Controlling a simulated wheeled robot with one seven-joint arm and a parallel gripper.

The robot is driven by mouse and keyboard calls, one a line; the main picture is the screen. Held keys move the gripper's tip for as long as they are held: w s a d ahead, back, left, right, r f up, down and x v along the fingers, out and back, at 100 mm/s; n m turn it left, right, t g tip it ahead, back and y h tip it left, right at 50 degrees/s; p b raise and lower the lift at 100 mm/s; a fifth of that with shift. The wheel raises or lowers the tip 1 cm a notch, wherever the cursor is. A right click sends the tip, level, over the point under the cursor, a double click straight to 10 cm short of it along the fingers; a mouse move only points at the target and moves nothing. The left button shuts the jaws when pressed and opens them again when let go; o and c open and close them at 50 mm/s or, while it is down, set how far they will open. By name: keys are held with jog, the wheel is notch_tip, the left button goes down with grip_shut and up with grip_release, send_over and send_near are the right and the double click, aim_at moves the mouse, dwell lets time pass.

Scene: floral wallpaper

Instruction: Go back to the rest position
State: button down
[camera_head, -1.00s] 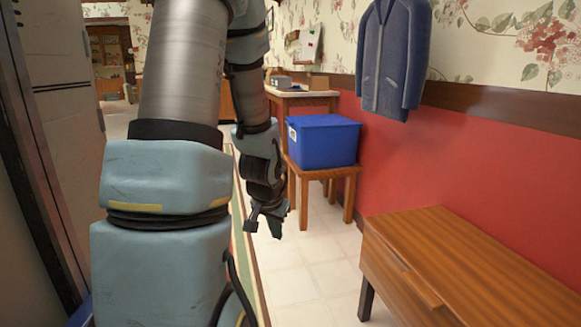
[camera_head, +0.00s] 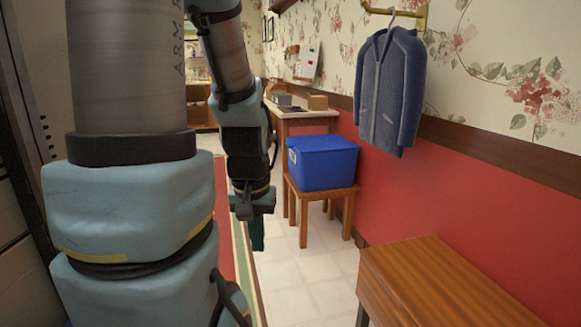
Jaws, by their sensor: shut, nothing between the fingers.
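My gripper (camera_head: 257,238) hangs at the end of my arm, left of centre in the head view, with its fingers pointing down. It is shut and holds nothing. It is in mid-air over the floor, in front of and to the left of the blue bin and touching nothing that I can see. My arm's thick links fill the left part of the view and hide what is behind them.
A blue bin (camera_head: 324,163) sits on a small wooden stool (camera_head: 319,197). Behind it is a wooden table (camera_head: 300,115) with small boxes. A wooden bench (camera_head: 440,279) stands at front right. A blue jacket (camera_head: 390,90) hangs on the wall. Tiled floor (camera_head: 308,262) between is clear.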

notch_tip(320, 180, up, 17)
jog(key=p, duration=1.4)
jog(key=shift+p, duration=0.3)
dwell(0.4)
